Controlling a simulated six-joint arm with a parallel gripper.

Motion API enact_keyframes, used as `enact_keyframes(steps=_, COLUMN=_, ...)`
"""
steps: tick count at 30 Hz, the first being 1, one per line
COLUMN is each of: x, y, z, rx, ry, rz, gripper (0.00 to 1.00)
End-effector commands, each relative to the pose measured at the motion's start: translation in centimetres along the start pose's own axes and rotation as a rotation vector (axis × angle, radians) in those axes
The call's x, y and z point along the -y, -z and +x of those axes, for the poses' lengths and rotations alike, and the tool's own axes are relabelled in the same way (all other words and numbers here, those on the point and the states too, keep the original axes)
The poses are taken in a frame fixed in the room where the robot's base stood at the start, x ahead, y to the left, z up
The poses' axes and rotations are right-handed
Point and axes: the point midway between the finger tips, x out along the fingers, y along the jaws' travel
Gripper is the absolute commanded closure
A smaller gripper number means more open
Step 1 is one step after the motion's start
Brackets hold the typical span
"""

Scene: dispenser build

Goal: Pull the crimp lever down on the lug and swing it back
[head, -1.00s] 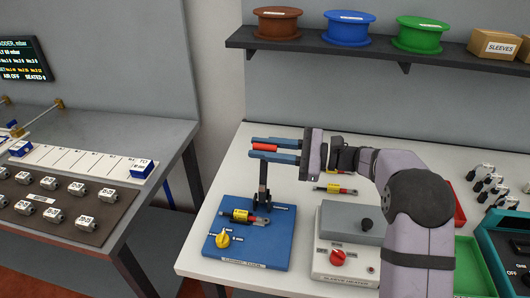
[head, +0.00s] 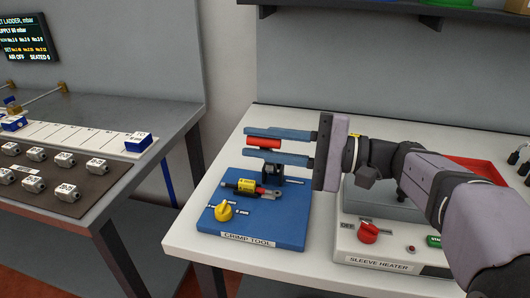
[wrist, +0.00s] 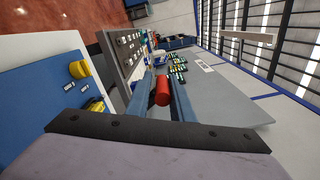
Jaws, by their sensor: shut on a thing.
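My gripper (head: 248,142) is shut on the red handle (head: 263,143) of the crimp lever; the wrist view shows the red handle (wrist: 162,91) between the blue fingers. The crimp tool (head: 290,232) is a blue block on the white table. The lever's dark post (head: 268,174) is mostly hidden behind the lower finger. A lug (head: 270,193) with a yellow-labelled, black and red body (head: 246,187) lies on the block below the fingers. A yellow knob (head: 223,211) sits at the block's front left.
The sleeve heater (head: 385,259), with a red knob (head: 368,232), stands right of the crimp tool, below my arm. A red tray (head: 476,169) is behind my arm. The other bench (head: 120,198) is at left, across a gap. Bare white table (head: 225,150) lies left of the tool.

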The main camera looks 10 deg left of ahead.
Motion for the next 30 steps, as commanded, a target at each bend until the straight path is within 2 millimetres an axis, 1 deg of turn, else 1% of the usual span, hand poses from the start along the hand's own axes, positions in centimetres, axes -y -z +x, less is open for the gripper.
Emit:
enact_keyframes(steps=1, x=-1.2, y=-0.2, z=0.0, rx=0.002, ry=0.005, rz=-0.047, gripper=1.0)
enact_keyframes(steps=7, x=-3.3, y=-1.2, z=0.0, rx=0.003, ry=0.004, rz=-0.192, gripper=1.0)
enact_keyframes(steps=15, x=-5.7, y=-2.2, z=0.0, rx=0.002, ry=0.004, rz=-0.363, gripper=1.0)
enact_keyframes(steps=24, x=-7.2, y=-2.6, z=0.0, rx=0.002, ry=0.003, rz=-0.483, gripper=1.0)
enact_keyframes(steps=30, x=-7.5, y=-2.8, z=0.0, rx=0.002, ry=0.002, rz=-0.517, gripper=1.0)
